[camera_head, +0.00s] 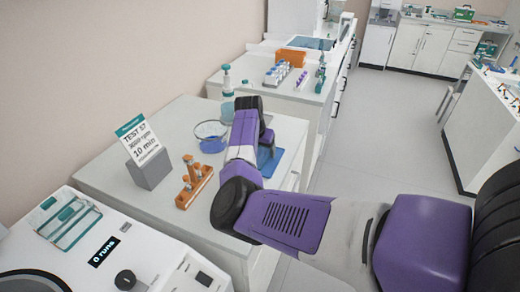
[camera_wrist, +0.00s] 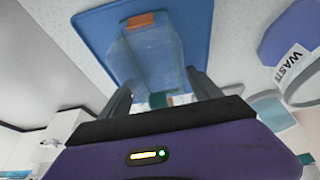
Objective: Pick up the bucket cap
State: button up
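A clear, bluish box-like piece (camera_wrist: 150,55), which looks like the bucket cap or the capped bucket, sits over a blue mat (camera_wrist: 88,27) in the wrist view. It has an orange patch at its far end and a teal patch near my gripper. My gripper (camera_wrist: 160,80) has its two dark fingers apart, one on each side of the piece. I see no clear grip on it. In the head view my arm hides the piece and most of the blue mat (camera_head: 272,163).
An orange tube rack (camera_head: 192,187), a sign on a grey block (camera_head: 148,168) and a machine with a knob (camera_head: 125,280) are nearer. A teal beaker (camera_head: 228,113) stands behind the dish.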

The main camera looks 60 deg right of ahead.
jog(key=c, duration=1.2)
jog(key=shift+o, duration=0.2)
jog(key=shift+r, duration=0.15)
notch_tip(320, 180, up, 20)
jog(key=b, duration=0.3)
notch_tip(320, 180, up, 5)
jog(key=p, duration=0.4)
jog(key=shift+p, duration=0.35)
